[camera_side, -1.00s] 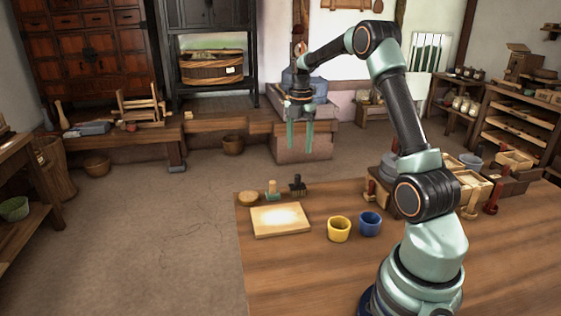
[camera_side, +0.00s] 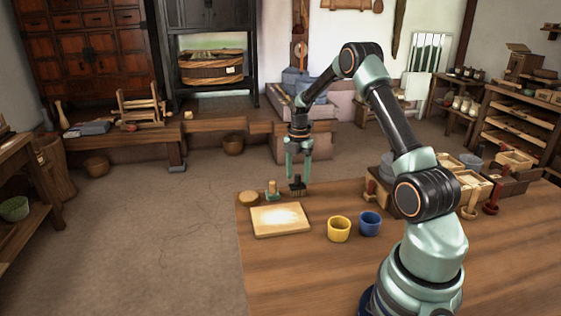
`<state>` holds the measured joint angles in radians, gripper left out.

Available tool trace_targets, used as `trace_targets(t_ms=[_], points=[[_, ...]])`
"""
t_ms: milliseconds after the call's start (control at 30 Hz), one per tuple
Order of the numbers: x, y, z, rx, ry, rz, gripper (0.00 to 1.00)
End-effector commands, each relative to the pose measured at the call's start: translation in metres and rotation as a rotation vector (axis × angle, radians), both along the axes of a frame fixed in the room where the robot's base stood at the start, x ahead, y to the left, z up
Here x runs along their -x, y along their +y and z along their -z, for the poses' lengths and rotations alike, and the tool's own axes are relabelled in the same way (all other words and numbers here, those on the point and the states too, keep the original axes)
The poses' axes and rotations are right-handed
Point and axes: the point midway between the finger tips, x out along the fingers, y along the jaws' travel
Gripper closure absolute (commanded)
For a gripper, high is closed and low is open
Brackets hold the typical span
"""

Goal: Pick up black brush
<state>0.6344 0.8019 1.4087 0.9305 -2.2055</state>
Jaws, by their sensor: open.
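The black brush (camera_side: 298,187) stands upright near the far left edge of the wooden table, its dark bristles down. My gripper (camera_side: 298,182) points down at the brush, with its green fingers open. The fingertips overlap the upper part of the brush in the picture. I cannot tell whether the fingers are around it or just above or behind it. The brush's handle is partly hidden by or between the fingers.
A green-based brush (camera_side: 272,192) with a pale handle stands close left of the black brush, then a round tan piece (camera_side: 249,198). A pale board (camera_side: 281,220) lies in front. A yellow cup (camera_side: 339,229) and blue cup (camera_side: 370,223) stand to the right.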

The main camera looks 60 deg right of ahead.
Motion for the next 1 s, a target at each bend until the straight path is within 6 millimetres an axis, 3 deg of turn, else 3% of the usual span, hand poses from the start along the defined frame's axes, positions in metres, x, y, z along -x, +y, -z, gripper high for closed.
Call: trace_targets(t_ms=[133,167,300,1000], points=[[0.0000,0.0001,-0.0001,0.000,0.000,0.000,0.38],[0.0001,0.0001,-0.0001,0.000,0.000,0.000,0.46],[0.0000,0.0001,-0.0003,0.000,0.000,0.000,0.99],[0.0000,0.0001,-0.0005,0.000,0.000,0.000,1.00]])
